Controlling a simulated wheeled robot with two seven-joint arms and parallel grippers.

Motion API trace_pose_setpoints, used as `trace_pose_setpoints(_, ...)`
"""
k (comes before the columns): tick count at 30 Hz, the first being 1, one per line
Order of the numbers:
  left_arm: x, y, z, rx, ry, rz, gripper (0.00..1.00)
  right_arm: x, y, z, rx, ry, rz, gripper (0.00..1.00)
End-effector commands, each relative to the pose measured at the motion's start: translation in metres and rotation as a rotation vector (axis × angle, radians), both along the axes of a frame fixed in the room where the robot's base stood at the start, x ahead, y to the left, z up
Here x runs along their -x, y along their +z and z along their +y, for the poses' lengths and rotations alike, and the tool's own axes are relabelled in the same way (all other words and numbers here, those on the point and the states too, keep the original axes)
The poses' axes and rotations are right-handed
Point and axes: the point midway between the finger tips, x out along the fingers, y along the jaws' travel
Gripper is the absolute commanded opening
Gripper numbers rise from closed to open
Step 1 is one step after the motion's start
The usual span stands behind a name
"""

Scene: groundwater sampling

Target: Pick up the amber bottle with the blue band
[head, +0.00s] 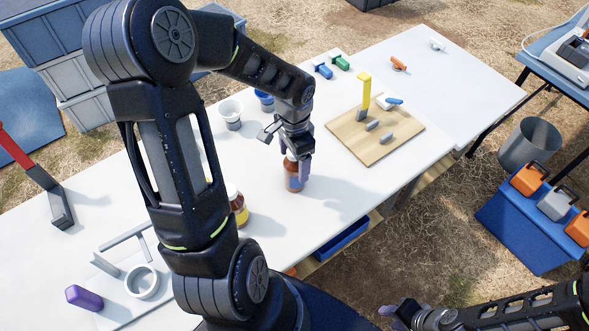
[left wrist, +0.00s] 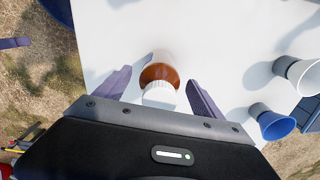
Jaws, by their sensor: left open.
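The amber bottle with a blue band (head: 294,182) stands upright on the white table, and its upper part is partly covered by my left gripper (head: 291,152). In the left wrist view, the amber bottle (left wrist: 160,75) with its white cap lies between the two spread fingers of the left gripper (left wrist: 159,82). The fingers are apart, with a visible gap on each side of the bottle. A second amber bottle with a yellow band (head: 238,209) stands to the left, partly behind my arm. My right gripper (head: 396,312) is low at the right, over the ground, its jaws unclear.
A white cup (head: 231,112) and a blue cup (head: 264,98) stand behind the bottle. A wooden board (head: 355,143) with a yellow-handled tool (head: 364,92) lies to the right. A white stand with a ring (head: 142,281) is at front left.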

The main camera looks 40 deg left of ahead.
Motion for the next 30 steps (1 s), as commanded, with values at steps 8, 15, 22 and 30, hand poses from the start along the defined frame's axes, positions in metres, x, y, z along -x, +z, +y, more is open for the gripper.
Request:
trace_pose_setpoints(8, 0.0001, -0.0074, -0.0001, 0.000, 0.001, -0.001, 0.78, 0.0002, 0.0001, -0.0001, 0.000, 0.000, 0.000, 0.36)
trace_pose_setpoints(15, 0.0001, -0.0072, -0.0001, 0.000, 0.001, 0.000, 0.78, 0.0002, 0.0001, -0.0001, 0.000, 0.000, 0.000, 0.36)
trace_pose_setpoints(22, 0.0001, -0.0071, -0.0001, 0.000, 0.001, 0.000, 0.74, 0.0002, 0.0001, 0.0000, 0.000, 0.000, 0.000, 0.36)
trace_pose_setpoints(30, 0.0001, -0.0071, -0.0001, 0.000, 0.001, -0.001, 0.51, 0.0001, 0.0001, 0.0000, 0.000, 0.000, 0.000, 0.36)
